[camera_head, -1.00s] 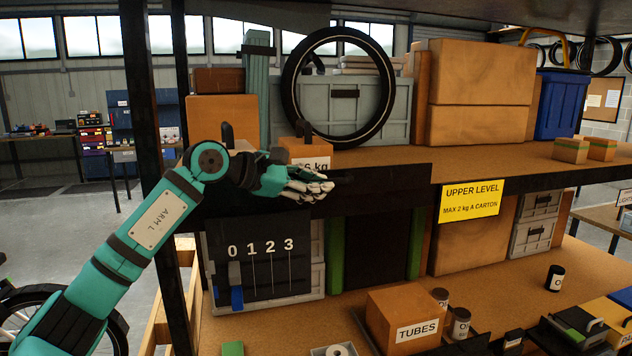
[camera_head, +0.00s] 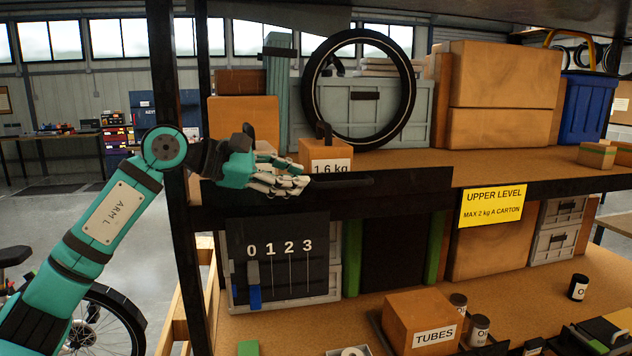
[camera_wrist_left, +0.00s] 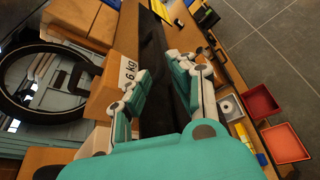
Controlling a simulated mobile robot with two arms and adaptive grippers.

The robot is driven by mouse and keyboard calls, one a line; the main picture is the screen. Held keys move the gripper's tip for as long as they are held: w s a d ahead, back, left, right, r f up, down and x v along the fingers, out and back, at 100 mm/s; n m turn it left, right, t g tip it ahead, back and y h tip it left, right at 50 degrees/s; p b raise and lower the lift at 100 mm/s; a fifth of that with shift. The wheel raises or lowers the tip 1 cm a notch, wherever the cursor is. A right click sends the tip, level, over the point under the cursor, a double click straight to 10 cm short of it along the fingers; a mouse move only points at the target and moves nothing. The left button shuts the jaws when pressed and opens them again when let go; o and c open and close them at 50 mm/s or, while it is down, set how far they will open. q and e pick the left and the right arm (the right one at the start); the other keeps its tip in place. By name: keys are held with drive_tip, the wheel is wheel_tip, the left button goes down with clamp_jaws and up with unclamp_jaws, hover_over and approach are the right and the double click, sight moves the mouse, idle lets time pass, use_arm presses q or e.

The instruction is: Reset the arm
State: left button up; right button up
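My left arm comes in from the left of the head view. Its gripper (camera_head: 283,182) is in front of the upper shelf's dark front edge, just below the carton marked 1.6 kg (camera_head: 326,151). In the left wrist view the two fingers of the left gripper (camera_wrist_left: 160,90) stand apart with nothing between them. The dark shelf edge (camera_wrist_left: 152,50) shows beyond the gap. The carton shows beside the left finger there; I cannot tell whether they touch. My right gripper is not in view.
A black upright post (camera_head: 180,240) stands behind the left arm. A tyre (camera_head: 358,90), grey bin (camera_head: 425,110) and large cartons (camera_head: 500,75) fill the upper shelf. Below are a 0-3 board (camera_head: 280,275) and a TUBES carton (camera_head: 425,320).

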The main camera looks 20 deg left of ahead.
use_arm(q)
drive_tip(key=shift+v, duration=1)
